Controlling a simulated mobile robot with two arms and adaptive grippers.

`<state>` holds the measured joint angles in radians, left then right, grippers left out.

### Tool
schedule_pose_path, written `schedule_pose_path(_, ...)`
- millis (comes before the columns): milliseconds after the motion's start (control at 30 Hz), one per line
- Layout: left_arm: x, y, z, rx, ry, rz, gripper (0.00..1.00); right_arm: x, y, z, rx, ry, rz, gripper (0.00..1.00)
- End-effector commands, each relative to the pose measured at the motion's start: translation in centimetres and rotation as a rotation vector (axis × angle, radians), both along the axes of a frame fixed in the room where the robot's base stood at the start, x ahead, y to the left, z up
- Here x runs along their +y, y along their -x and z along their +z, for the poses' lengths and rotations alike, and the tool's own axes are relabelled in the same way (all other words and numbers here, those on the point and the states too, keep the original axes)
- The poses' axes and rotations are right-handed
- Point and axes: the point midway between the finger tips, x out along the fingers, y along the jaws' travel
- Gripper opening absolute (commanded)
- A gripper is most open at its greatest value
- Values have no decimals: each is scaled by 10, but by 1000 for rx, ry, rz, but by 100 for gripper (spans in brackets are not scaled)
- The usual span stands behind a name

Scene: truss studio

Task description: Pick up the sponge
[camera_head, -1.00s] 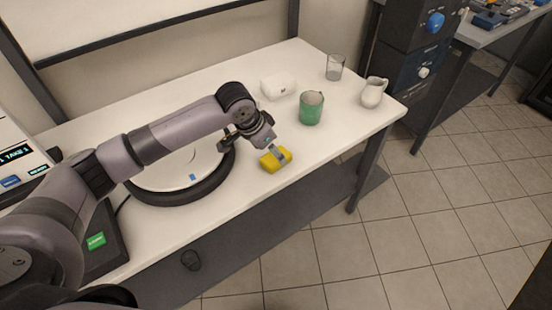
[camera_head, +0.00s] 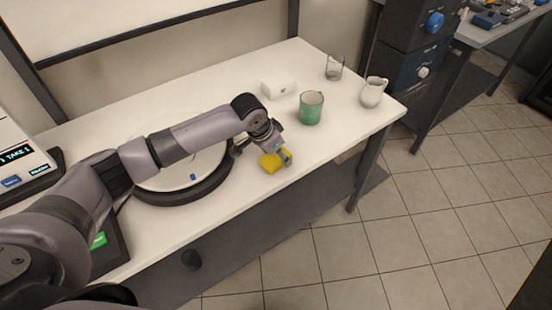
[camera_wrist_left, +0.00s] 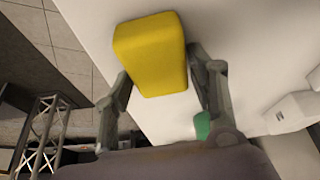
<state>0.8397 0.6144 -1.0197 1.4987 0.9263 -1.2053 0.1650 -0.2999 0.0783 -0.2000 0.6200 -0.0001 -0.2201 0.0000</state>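The yellow sponge (camera_head: 271,163) is at the front edge of the white table, beyond the end of my left arm. My left gripper (camera_head: 277,154) is down at it, with one grey finger along the sponge's right side. In the left wrist view the sponge (camera_wrist_left: 150,52) lies between the two fingertips of the left gripper (camera_wrist_left: 160,70), one at each side and very close to it. I cannot tell whether the fingers press on it, or whether it still rests on the table. My right gripper is not in view.
A green mug (camera_head: 311,110), a white box (camera_head: 278,86), a clear glass (camera_head: 334,68) and a white jug (camera_head: 373,93) stand behind and right of the sponge. A round dark-rimmed disc (camera_head: 180,194) lies left of it. The table (camera_head: 330,140) is clear just right of the sponge.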

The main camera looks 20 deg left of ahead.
Motion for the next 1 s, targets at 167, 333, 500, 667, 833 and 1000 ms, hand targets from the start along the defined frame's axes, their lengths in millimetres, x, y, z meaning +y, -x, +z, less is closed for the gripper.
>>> schedule_pose_path(167, 0, 0, 0, 0, 0, 0, 38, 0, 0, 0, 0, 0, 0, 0)
schedule_pose_path(333, 0, 0, 0, 0, 0, 0, 31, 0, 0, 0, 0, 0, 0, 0)
schedule_pose_path(500, 0, 0, 1, 0, 0, 0, 30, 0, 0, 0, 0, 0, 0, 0)
schedule_pose_path(667, 0, -1, 9, -2, 0, 0, 30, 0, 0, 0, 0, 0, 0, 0)
schedule_pose_path(833, 0, -1, 32, -5, 0, 0, 30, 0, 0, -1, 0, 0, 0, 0)
schedule_pose_path(1000, 0, -2, 75, -7, 2, 0, 30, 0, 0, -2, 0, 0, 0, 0)
